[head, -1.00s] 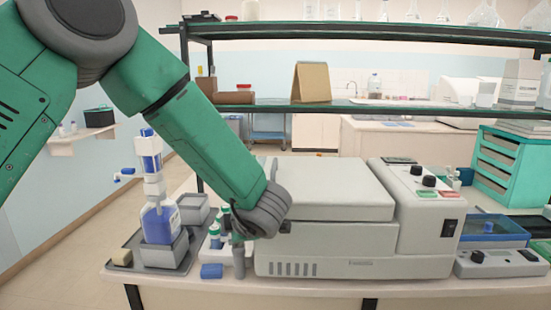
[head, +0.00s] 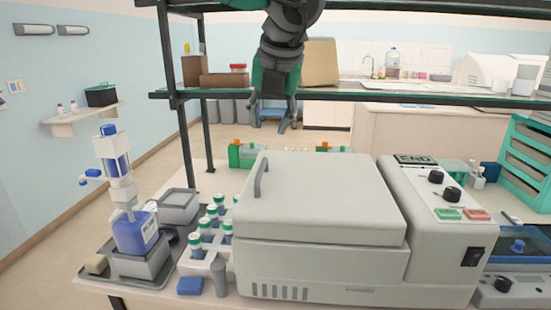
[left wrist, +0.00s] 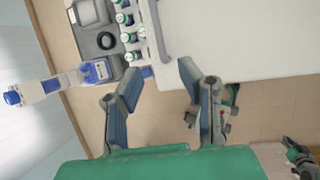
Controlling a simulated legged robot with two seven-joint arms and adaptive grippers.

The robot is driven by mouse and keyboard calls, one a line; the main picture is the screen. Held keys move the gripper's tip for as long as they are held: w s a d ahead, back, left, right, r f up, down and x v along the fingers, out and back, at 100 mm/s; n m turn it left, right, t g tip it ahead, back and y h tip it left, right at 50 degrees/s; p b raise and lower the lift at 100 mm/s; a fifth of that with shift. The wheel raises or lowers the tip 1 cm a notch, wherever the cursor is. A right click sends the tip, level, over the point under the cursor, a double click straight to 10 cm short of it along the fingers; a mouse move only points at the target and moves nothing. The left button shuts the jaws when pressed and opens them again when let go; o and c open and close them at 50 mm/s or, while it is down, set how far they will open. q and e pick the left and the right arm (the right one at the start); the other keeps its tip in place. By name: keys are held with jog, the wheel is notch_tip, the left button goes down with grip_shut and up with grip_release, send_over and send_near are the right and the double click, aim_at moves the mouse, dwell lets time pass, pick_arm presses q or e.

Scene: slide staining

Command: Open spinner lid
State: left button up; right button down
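The spinner is a pale grey box (head: 320,265) with a flat lid (head: 325,195). The lid is down, and a curved grey handle (head: 261,178) stands at its left side. In the left wrist view the lid (left wrist: 240,35) fills the upper right, with the handle (left wrist: 157,32) along its left side.
A control panel (head: 450,190) adjoins the spinner, its display reading END. Green-capped bottles (head: 196,243) stand in a white rack left of the spinner, beside a blue dispenser bottle (head: 134,234). A shelf (head: 340,95) spans behind. Space directly above the lid is clear.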

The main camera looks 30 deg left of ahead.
aim_at(261, 170)
pick_arm(q)
jog(key=x, duration=1.2)
jog(key=shift+s+a+f, duration=0.1)
jog(key=shift+s+f, duration=0.05)
jog(key=shift+w+a+f, duration=0.1)
jog(key=shift+w+f, duration=0.1)
jog(key=shift+f, duration=0.25)
grip_shut()
